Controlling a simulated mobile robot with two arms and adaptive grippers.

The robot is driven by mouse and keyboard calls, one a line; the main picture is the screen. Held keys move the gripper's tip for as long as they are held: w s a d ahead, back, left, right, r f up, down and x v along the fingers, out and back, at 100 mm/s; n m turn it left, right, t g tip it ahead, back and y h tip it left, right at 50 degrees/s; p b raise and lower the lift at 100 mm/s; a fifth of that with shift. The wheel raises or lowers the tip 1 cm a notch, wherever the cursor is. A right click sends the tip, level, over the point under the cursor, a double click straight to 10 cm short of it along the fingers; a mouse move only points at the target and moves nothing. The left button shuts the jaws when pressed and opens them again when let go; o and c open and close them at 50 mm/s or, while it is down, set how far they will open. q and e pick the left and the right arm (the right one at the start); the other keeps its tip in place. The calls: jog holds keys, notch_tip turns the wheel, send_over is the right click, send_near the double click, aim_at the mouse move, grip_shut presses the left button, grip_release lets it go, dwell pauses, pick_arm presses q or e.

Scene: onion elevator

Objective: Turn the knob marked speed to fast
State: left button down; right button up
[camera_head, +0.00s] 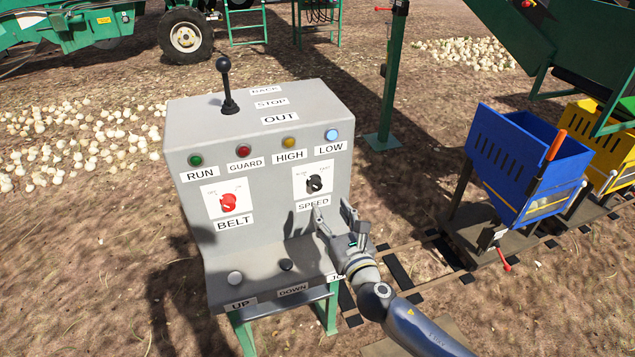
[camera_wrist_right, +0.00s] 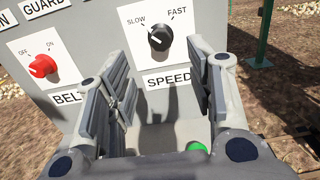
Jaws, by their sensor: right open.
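The black speed knob (camera_head: 314,183) sits on a white plate on the right of the grey control box's front, above the SPEED label (camera_head: 313,203). In the right wrist view the knob (camera_wrist_right: 160,38) has SLOW at its upper left and FAST at its upper right. A pale mark shows on the knob's left side; its exact pointing is hard to tell. My right gripper (camera_head: 332,211) is open and empty, in front of and below the knob. In the wrist view its fingers (camera_wrist_right: 160,80) stand apart on either side of the SPEED label, clear of the knob. My left gripper is not in view.
The red belt knob (camera_head: 229,202) is left of the speed knob. Push buttons line the lower ledge, including a white UP button (camera_head: 235,278). A black lever (camera_head: 228,90) stands on top. A blue cart (camera_head: 525,160) is on rails to the right.

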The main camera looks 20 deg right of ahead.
aim_at(317, 187)
jog(key=w, duration=0.9)
jog(key=shift+w+a+p, duration=0.1)
jog(key=shift+a+p, duration=0.05)
jog(key=shift+p, duration=0.15)
jog(key=shift+w, duration=0.7)
jog(key=c, duration=1)
